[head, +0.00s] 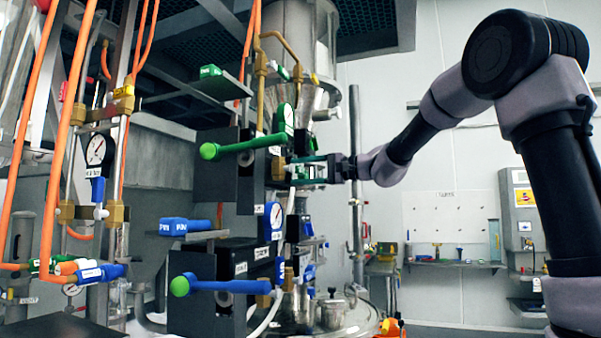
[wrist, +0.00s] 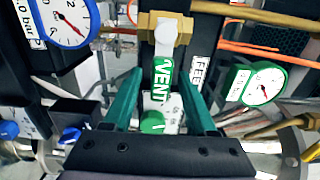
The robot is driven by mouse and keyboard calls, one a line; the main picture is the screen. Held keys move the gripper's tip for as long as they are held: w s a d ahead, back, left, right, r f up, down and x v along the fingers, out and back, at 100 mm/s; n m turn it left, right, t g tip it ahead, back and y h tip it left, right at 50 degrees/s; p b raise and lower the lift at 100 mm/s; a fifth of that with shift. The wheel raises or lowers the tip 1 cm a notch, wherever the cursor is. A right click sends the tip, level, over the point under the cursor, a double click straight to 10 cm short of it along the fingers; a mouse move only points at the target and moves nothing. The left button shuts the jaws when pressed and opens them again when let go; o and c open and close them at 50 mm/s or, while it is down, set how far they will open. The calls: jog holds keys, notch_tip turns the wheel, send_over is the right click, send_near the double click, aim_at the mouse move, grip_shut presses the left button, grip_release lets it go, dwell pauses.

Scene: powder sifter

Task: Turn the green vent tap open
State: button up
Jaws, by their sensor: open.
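The green vent tap (wrist: 163,82) shows in the wrist view as a lever with a green VENT label, hanging from a brass valve body (wrist: 164,30). Its lower end lies between the two green fingers of my gripper (wrist: 161,92). The fingers stand apart, with a visible gap on each side of the lever. In the head view my gripper (head: 294,170) is at the panel beside brass fittings, and it mostly hides the tap there. A round green knob (wrist: 152,121) shows below the label, between the fingers.
A long green-handled lever (head: 240,146) and a blue-handled one (head: 228,286) stick out left of my gripper. A blue-rimmed gauge (wrist: 64,20) and a green-rimmed gauge (wrist: 263,86) flank the tap. A FEED label (wrist: 197,72) is close on the right.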

jog(key=shift+a, duration=0.1)
grip_shut()
dwell(1.4)
